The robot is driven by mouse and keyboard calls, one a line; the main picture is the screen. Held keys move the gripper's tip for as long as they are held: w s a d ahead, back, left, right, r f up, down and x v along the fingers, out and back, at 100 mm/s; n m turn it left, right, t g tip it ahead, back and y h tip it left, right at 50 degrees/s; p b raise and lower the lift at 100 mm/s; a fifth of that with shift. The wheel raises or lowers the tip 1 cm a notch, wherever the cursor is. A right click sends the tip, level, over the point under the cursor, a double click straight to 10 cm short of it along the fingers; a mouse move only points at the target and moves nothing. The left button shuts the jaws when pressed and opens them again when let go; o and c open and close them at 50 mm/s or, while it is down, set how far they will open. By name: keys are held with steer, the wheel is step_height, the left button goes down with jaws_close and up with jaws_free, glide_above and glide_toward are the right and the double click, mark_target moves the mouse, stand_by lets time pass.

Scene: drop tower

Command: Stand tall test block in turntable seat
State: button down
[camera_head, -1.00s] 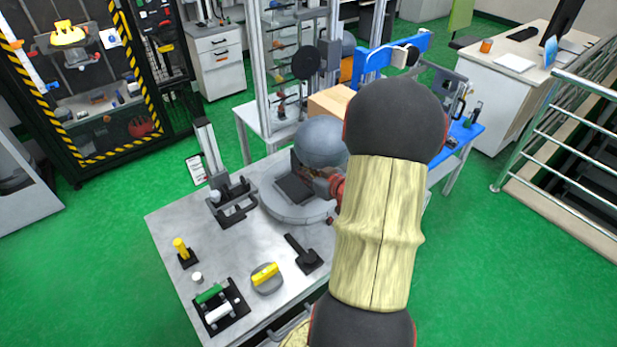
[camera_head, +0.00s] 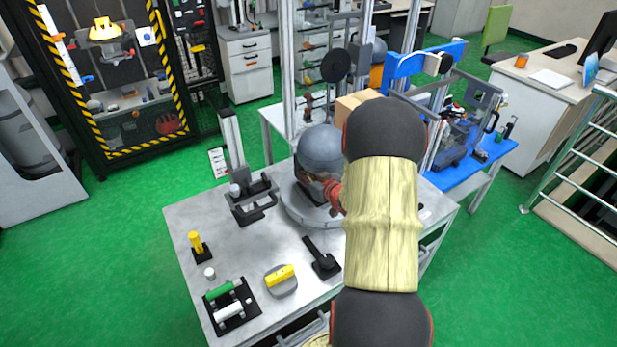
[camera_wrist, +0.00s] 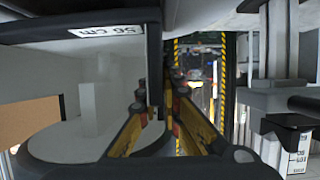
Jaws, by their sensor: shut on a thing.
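A dark seat part (camera_head: 311,193) shows under the dome and is mostly hidden. My gripper (camera_head: 333,193) is at the block's lower right, shut on it; my arm covers part of this. I cannot tell whether the block touches the seat.
A slide post on a dark base (camera_head: 233,150) stands left of the turntable. A yellow peg (camera_head: 195,241), a yellow bar on a round base (camera_head: 281,275), a black tool (camera_head: 322,258) and a roller rack (camera_head: 228,303) occupy the bench front.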

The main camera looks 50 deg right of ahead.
steer(key=shift+s+f+b, duration=0.1)
steer(key=shift+f+b, duration=0.55)
steer(key=shift+f, duration=0.6)
steer(key=c, duration=2.4)
jaws_free()
steer(key=shift+f, duration=0.3)
steer(key=o, duration=0.4)
steer(key=shift+r, duration=0.1)
steer(key=shift+s, duration=0.1)
steer(key=p+v, duration=0.4)
steer(key=v, duration=0.8)
steer(key=shift+r, duration=0.15)
steer(key=shift+a, duration=0.1)
